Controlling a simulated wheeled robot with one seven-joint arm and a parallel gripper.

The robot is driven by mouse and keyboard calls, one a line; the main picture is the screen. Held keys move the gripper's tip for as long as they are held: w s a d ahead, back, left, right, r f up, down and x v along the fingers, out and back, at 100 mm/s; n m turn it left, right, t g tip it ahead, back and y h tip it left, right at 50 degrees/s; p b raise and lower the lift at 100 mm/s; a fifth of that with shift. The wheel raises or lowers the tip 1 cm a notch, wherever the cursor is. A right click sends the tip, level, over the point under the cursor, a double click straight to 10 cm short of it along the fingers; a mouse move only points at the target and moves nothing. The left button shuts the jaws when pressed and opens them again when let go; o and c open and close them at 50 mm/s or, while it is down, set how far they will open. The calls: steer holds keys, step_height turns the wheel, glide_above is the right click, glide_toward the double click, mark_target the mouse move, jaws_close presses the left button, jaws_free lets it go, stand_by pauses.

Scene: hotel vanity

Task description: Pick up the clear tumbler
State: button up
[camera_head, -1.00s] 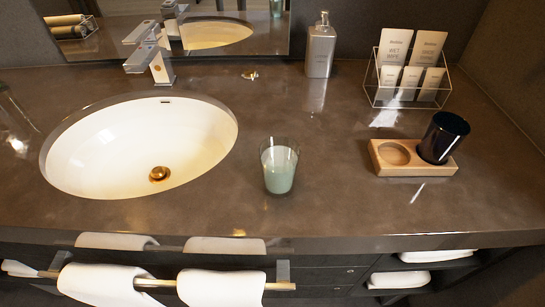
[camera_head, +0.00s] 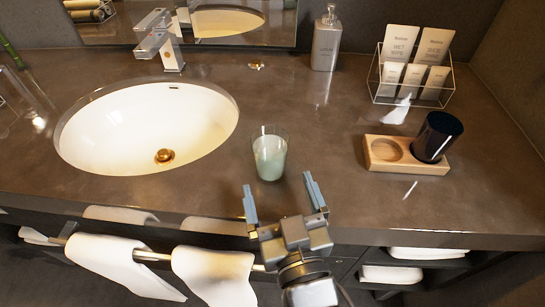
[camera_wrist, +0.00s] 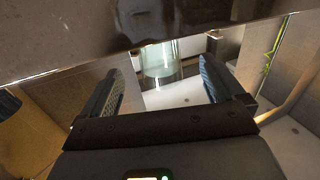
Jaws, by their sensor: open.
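The clear tumbler (camera_head: 269,155), with a pale green lower part, stands upright on the brown counter, right of the sink. My gripper (camera_head: 279,184) is open and empty at the counter's front edge, its two blue-grey fingers pointing towards the tumbler. The tumbler is just beyond the fingertips and apart from them. In the wrist view, a pale glassy shape that looks like the tumbler (camera_wrist: 158,58) shows between the spread fingers of my gripper (camera_wrist: 161,68).
A wooden holder (camera_head: 380,166) with a dark cup (camera_head: 438,137) stands to the right. A soap dispenser (camera_head: 326,42) and a clear rack of packets (camera_head: 376,84) stand behind. The sink (camera_head: 100,135) is left. Towels (camera_head: 215,277) hang on a rail below the counter front.

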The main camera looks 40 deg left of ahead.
mark_target(275, 168)
steer(key=p+x, duration=0.1)
steer(key=x, duration=0.5)
steer(key=shift+w+a+r, duration=0.1)
steer(key=shift+w+r, duration=0.05)
steer(key=shift+w, duration=0.1)
steer(key=c, duration=1.4)
steer(key=shift+r, duration=0.1)
steer(key=shift+c, duration=0.6)
steer(key=shift+r, duration=0.1)
